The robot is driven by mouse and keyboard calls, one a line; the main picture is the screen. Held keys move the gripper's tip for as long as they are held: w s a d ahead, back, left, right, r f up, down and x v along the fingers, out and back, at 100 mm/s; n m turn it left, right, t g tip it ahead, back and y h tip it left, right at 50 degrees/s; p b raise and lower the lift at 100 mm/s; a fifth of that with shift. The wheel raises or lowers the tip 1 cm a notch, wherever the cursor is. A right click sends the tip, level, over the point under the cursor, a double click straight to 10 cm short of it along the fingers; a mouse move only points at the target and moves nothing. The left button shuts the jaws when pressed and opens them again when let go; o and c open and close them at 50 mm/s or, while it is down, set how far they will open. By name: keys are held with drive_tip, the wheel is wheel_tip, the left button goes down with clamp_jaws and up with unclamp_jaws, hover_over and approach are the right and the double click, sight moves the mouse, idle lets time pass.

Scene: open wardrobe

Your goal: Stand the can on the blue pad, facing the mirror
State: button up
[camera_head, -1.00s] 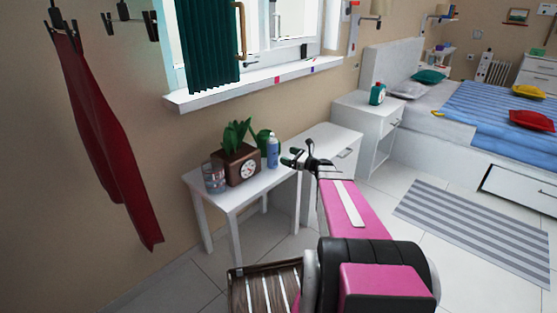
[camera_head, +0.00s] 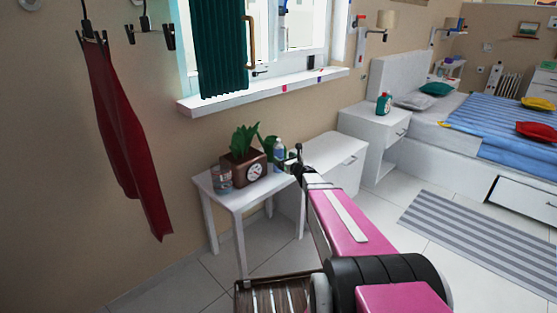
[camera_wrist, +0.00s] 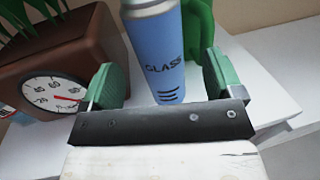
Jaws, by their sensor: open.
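A blue can with a white top stands upright on a small white table; in the head view the can (camera_head: 280,152) is partly covered by my gripper (camera_head: 292,160). In the wrist view the can (camera_wrist: 157,52), marked "GLASS", stands between the green fingertips of my gripper (camera_wrist: 160,85). The fingers are apart, with a gap on both sides of the can. No blue pad and no mirror can be made out in these frames.
A brown clock planter (camera_head: 248,168) stands close left of the can, with a glass (camera_head: 221,177) beyond it. A green object (camera_wrist: 198,25) is behind the can. A white cabinet (camera_head: 335,160) adjoins the table (camera_head: 230,200). The window sill (camera_head: 260,93) is above.

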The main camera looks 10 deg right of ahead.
sight(281, 156)
drive_tip(key=x, duration=0.5)
drive_tip(key=shift+w, duration=0.1)
drive_tip(key=shift+r, duration=0.1)
drive_tip(key=c, duration=1.2)
drive_tip(key=shift+r, duration=0.1)
drive_tip(key=shift+c, duration=0.2)
